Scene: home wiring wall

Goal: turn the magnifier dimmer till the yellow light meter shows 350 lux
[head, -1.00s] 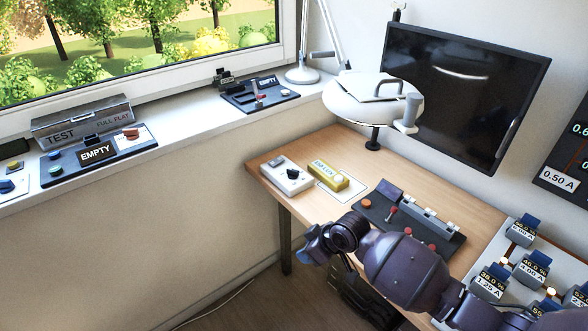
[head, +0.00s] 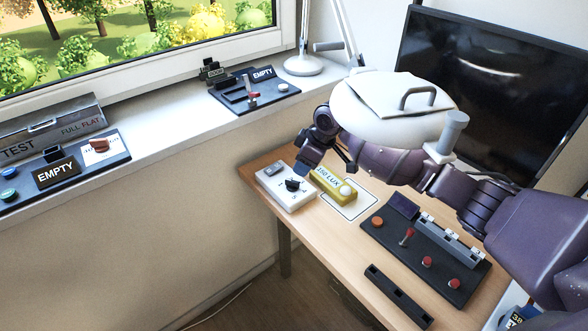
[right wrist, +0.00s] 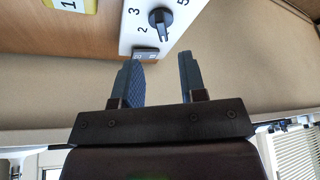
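The dimmer is a white box (head: 280,193) with a black knob (head: 292,184), at the desk's left corner. In the right wrist view, the black knob (right wrist: 160,19) shows at the top with printed numbers around it. The yellow light meter (head: 335,188) lies just right of the box; its display ends in "LUX", but the number is too small to read surely. The white magnifier head (head: 395,110) hangs above my right forearm. My right gripper (head: 303,168) is just behind the dimmer; its fingers (right wrist: 160,82) are apart and empty, not touching the knob. My left gripper is out of view.
A black panel (head: 425,250) with red controls lies right of the meter. A black monitor (head: 490,90) stands behind. The windowsill (head: 170,128) on the left holds several other panels.

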